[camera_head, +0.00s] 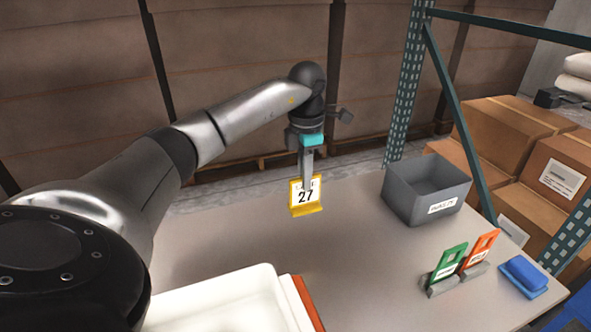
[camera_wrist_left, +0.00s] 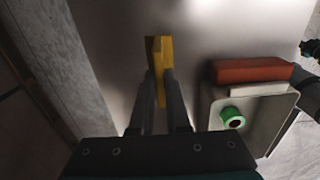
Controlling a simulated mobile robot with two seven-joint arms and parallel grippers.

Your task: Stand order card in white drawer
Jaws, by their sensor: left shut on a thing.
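The order card (camera_head: 306,192) is white with "27" on it, in a yellow frame with a yellow foot. My left gripper (camera_head: 307,183) is shut on its upper part and holds it upright, seemingly above the grey table. In the left wrist view the yellow card (camera_wrist_left: 160,52) lies between the two fingers of the left gripper (camera_wrist_left: 161,88). The white drawer (camera_head: 215,297) is at the bottom of the head view with an orange-red front, cut off by the frame. In the left wrist view the drawer (camera_wrist_left: 258,112) is right of the gripper. My right gripper does not clearly show.
A green round thing (camera_wrist_left: 232,118) is in the drawer. A grey bin (camera_head: 425,192) stands at the back right of the table. Green (camera_head: 447,264) and orange (camera_head: 480,248) cards stand in grey holders near a blue block (camera_head: 524,275). The table's middle is clear.

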